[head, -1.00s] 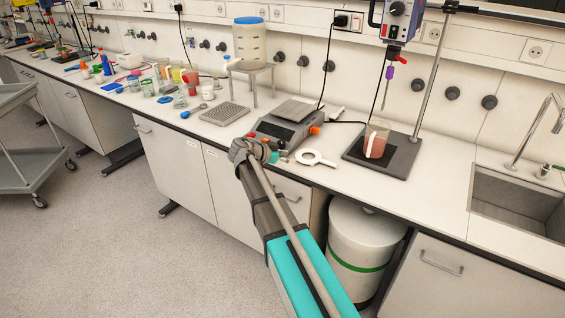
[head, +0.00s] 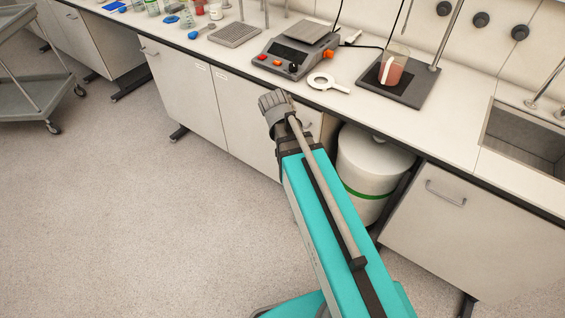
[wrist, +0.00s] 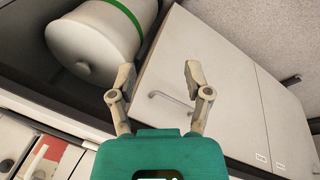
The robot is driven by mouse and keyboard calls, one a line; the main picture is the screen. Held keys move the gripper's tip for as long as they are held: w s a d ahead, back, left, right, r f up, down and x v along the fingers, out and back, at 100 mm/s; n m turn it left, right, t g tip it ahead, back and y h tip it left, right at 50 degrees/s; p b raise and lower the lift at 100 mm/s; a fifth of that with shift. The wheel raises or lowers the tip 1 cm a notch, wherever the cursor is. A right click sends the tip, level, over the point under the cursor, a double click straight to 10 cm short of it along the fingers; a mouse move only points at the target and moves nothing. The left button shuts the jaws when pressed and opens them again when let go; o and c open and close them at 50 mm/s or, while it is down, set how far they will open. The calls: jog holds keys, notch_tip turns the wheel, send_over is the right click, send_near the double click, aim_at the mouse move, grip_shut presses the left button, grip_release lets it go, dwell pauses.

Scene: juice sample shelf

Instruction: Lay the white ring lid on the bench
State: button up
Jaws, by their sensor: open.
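The white ring lid (head: 322,80), a flat ring with a short handle, lies on the bench (head: 455,115) near its front edge, between the scale and the dark stand base. My gripper (wrist: 158,74) is open and empty in the wrist view, its two fingers apart before a cabinet door. In the head view my arm is in front of the cabinets, below the bench edge, and hides the fingers. The ring lid is not identifiable in the wrist view.
A scale (head: 282,58) with an orange knob stands left of the ring. A beaker of red liquid (head: 392,68) stands on the dark base (head: 415,92) to the right. A white bin with a green band (head: 365,165) is under the bench.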

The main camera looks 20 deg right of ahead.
jog(key=s+a+n+y, duration=0.3)
jog(key=s+a+n, duration=0.1)
jog(key=s, duration=0.2)
jog(key=shift+a+f, duration=0.25)
jog(key=shift+f, duration=0.1)
